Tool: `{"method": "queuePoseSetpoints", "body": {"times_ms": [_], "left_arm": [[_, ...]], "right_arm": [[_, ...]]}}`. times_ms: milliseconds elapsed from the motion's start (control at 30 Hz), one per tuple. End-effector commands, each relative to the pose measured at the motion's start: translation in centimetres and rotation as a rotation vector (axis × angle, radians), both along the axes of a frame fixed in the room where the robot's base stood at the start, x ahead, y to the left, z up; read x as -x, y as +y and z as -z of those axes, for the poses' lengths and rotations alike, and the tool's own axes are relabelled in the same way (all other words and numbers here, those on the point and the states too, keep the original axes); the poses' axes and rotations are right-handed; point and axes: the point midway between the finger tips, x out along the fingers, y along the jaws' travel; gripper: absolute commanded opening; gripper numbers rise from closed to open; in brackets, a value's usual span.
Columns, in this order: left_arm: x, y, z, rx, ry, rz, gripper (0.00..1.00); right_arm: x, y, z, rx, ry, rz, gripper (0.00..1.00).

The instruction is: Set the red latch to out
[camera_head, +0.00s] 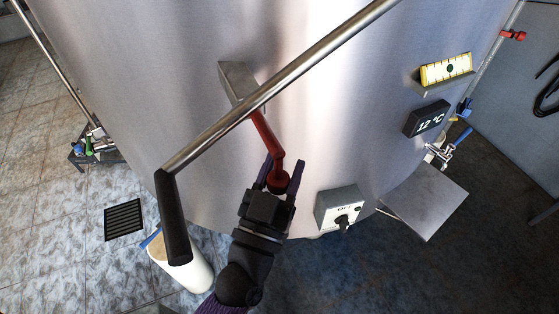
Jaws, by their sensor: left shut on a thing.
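The red latch (266,135) hangs down and a little to the right from a grey metal bracket (236,82) on the tank wall (330,90). Its upper part passes behind a slanting metal rail. Its lower end has a round red knob. My left gripper (277,177) reaches up from below with its dark fingers on either side of the knob, shut on it. Part of the knob is hidden by the gripper. My right gripper does not show.
The metal rail (270,88), with a black grip at its lower left, crosses in front of the latch. A grey socket box (339,207) with a plug is right of my gripper. A temperature display (426,118), a tap (440,153) and a steel shelf (426,200) are further right.

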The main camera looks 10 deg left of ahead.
Motion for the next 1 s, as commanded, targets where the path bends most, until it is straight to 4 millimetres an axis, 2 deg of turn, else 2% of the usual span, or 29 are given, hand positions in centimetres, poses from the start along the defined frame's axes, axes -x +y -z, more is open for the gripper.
{"method": "queuePoseSetpoints", "body": {"times_ms": [67, 100, 233, 567, 667, 1000], "left_arm": [[0.0, -0.1, 0.2, 0.000, 0.005, 0.005, 0.00], [0.0, -0.1, 0.2, 0.000, 0.005, 0.005, 0.57], [0.0, -0.1, 0.1, 0.000, 0.004, 0.004, 0.84], [0.4, 0.0, 0.4, -0.001, 0.005, 0.002, 0.84], [1.7, 0.3, 1.1, -0.002, 0.007, 0.003, 0.84], [8.0, 1.5, 3.8, -0.001, 0.008, 0.004, 0.84]], "right_arm": [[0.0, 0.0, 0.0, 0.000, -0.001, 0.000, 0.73], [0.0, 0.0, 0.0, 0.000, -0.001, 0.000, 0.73], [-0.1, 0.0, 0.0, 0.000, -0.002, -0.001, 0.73], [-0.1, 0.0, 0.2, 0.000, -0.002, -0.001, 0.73], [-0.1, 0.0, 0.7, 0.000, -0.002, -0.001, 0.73], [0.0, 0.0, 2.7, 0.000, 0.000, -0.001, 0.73]]}}
